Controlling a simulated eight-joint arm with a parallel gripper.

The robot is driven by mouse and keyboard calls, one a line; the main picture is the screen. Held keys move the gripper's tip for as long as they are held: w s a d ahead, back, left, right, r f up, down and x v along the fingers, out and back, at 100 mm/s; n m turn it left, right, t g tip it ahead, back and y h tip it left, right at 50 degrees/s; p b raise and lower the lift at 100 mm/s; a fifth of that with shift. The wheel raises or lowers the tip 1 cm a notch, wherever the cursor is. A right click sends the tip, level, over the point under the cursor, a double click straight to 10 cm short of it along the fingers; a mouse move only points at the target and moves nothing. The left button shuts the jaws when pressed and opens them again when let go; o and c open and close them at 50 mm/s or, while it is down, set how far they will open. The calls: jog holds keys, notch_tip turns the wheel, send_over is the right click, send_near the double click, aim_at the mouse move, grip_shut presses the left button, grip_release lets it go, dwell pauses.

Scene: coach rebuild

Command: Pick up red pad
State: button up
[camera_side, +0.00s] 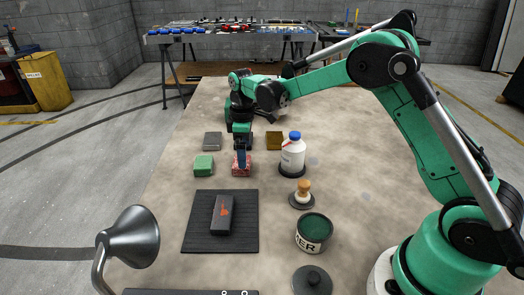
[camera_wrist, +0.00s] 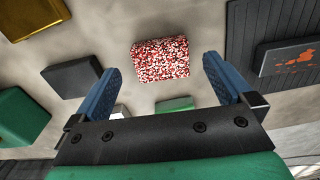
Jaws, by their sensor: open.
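The red pad (camera_side: 241,166) is a small block speckled red and white, lying on the table. My gripper (camera_side: 242,149) is above its far edge in the side view, fingers pointing down. In the wrist view the red pad (camera_wrist: 160,59) lies ahead of the fingers, roughly centred between them. My gripper (camera_wrist: 162,72) has its two blue fingers spread wide with nothing between them. The side view does not show clearly how high the fingertips are above the pad.
A green pad (camera_side: 204,165), a grey pad (camera_side: 212,140) and a gold pad (camera_side: 274,141) lie near. A white bottle (camera_side: 292,156) stands close on the right. In front are a black mat (camera_side: 194,240) with a dark box (camera_side: 222,213), a brush (camera_side: 303,190), and a green tin (camera_side: 314,232).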

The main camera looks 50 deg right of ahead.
jog(key=shift+f, duration=1.6)
jog(key=c, duration=1.1)
jog(key=shift+r, duration=0.15)
notch_tip(320, 180, up, 20)
